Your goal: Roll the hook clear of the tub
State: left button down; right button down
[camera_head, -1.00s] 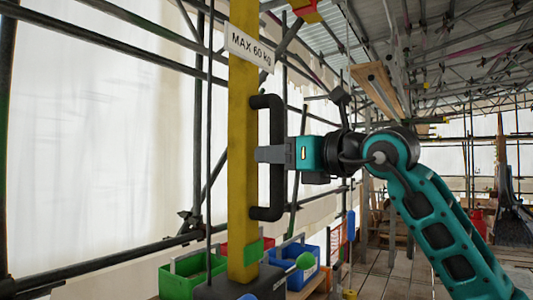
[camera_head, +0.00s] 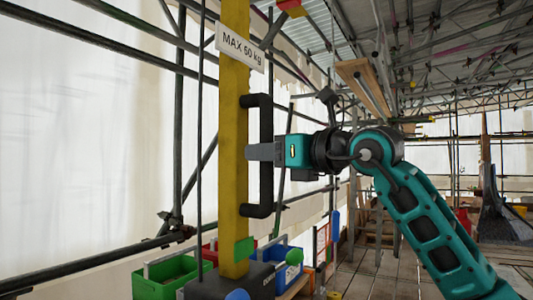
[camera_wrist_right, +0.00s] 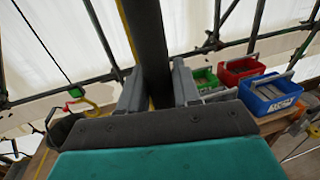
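A yellow post (camera_head: 234,150) with a "MAX 60 kg" sign (camera_head: 241,46) carries a black handle (camera_head: 266,205) and stands on a dark base. My right gripper (camera_head: 262,152) is at the middle of the handle in the head view. In the right wrist view its fingers (camera_wrist_right: 160,88) lie on either side of the dark handle bar (camera_wrist_right: 148,40), seemingly closed on it. A yellow curved hook (camera_wrist_right: 88,103) with red on it shows at the left of the wrist view, close to a dark tub (camera_wrist_right: 64,128). I cannot tell whether the hook is inside the tub. My left gripper is out of view.
A green crate (camera_head: 165,285), a red crate (camera_wrist_right: 240,69) and a blue crate (camera_wrist_right: 268,100) stand near the post. Dark scaffold poles (camera_head: 100,40) and white sheeting (camera_head: 70,150) are behind. Plank flooring (camera_head: 365,280) is open at the right.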

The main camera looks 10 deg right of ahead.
jog(key=c, duration=0.9)
grip_release()
jog(key=shift+c, duration=0.2)
jog(key=b+v, duration=0.2)
jog(key=v, duration=1.1)
jog(key=shift+b, duration=0.4)
jog(key=shift+a, duration=0.1)
